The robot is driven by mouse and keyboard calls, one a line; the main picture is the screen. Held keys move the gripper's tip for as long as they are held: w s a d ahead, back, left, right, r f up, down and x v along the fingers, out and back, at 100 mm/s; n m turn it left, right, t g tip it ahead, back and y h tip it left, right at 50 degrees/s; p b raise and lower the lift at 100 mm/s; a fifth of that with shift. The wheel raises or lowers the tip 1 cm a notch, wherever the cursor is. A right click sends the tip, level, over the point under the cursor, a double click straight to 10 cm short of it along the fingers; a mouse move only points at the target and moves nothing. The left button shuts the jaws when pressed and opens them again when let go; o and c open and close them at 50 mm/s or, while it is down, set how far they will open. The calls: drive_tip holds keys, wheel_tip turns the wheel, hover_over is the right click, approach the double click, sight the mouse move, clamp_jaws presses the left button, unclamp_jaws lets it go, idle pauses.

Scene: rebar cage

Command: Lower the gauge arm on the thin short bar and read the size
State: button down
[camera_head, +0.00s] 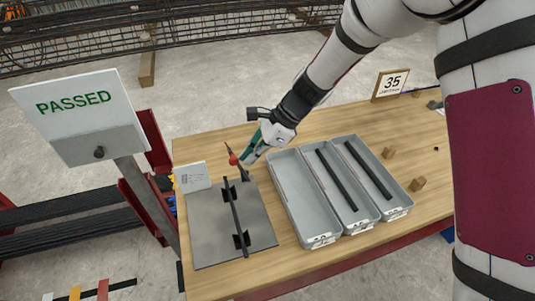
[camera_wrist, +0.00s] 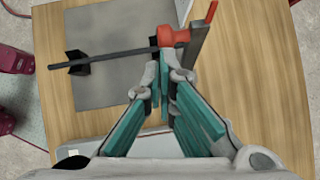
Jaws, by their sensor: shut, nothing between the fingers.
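A thin dark bar (camera_head: 234,212) lies across two black V-shaped supports (camera_head: 241,240) on a grey plate (camera_head: 208,238). It also shows in the wrist view (camera_wrist: 115,56). The gauge arm, with a red knob (camera_head: 233,159), is at the bar's far end and slants upward in the head view. In the wrist view the red knob (camera_wrist: 174,36) is beside the dark gauge arm (camera_wrist: 198,42). I cannot tell whether the arm touches the bar. My gripper (camera_head: 246,161) is shut and empty, its teal fingertips (camera_wrist: 166,75) close to the knob; contact is unclear.
Three grey trays (camera_head: 286,206) stand right of the plate; the left is empty, the others hold one dark bar each. A white card (camera_head: 192,177) stands behind the plate. A "PASSED" sign (camera_head: 75,105) is at left, a "35" sign (camera_head: 391,85) at the back.

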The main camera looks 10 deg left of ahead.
drive_tip(key=s+a+f+t+h+p, duration=0.3)
drive_tip(key=s+a+f+h+p, duration=0.1)
drive_tip(key=a, duration=0.5)
drive_tip(key=shift+s+a+f+n+h+p, duration=0.15)
drive_tip(key=shift+s+n+h+p, duration=0.15)
drive_tip(key=shift+s+h+p, duration=0.95)
drive_tip(key=shift+w+y+p, duration=0.25)
drive_tip(key=shift+w+p, duration=0.05)
drive_tip(key=shift+w, duration=0.05)
